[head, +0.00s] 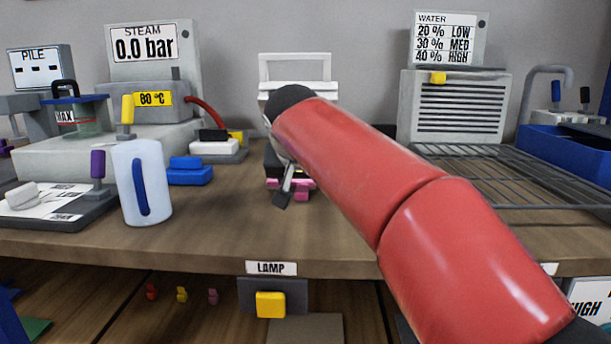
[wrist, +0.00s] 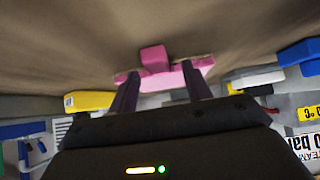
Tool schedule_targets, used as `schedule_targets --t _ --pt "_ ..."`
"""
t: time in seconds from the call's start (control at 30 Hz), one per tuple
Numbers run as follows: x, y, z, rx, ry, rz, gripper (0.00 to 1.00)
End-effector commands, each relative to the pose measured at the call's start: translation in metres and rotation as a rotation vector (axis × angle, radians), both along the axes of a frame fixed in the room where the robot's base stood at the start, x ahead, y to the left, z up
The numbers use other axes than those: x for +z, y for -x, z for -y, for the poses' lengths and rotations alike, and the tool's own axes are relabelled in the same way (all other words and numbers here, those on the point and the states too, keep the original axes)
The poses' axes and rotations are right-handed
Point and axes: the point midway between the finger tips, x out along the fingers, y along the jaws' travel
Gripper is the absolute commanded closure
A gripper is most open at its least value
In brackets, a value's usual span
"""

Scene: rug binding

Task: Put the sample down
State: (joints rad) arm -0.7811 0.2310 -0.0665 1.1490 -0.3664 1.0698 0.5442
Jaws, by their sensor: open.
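A pink piece (wrist: 165,78) with a raised block lies at my fingertips in the wrist view; I take it to be the sample. It also shows in the head view (head: 302,190), low on the wooden bench (head: 240,225), partly hidden by my gripper and red arm. My gripper (wrist: 161,72) is open, with one dark finger near each end of the pink piece. In the head view my gripper (head: 287,188) is mostly hidden behind my arm. I cannot tell whether the fingers touch the piece.
A white mug-like cylinder with a blue stripe (head: 141,183) and blue blocks (head: 188,170) stand to the left. A white frame (head: 295,72) stands behind. A wire rack (head: 510,170) and blue bin (head: 567,148) are at right. The bench front near my gripper is clear.

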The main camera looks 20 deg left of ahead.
Motion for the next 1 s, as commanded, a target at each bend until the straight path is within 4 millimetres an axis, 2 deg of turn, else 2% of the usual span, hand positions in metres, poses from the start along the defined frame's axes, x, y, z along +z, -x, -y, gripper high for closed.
schedule_targets --t 0.1,0.3,0.67,1.0 --pt "-0.0078 -0.0078 -0.0016 -0.001 -0.001 0.0 0.51" --pt "-0.0077 -0.0081 -0.0016 0.0 0.0 0.001 0.52" --pt "-0.0074 -0.0078 -0.0016 0.0 0.0 0.001 0.99" --pt "-0.0032 -0.0081 -0.0005 -0.001 -0.001 0.002 1.0"
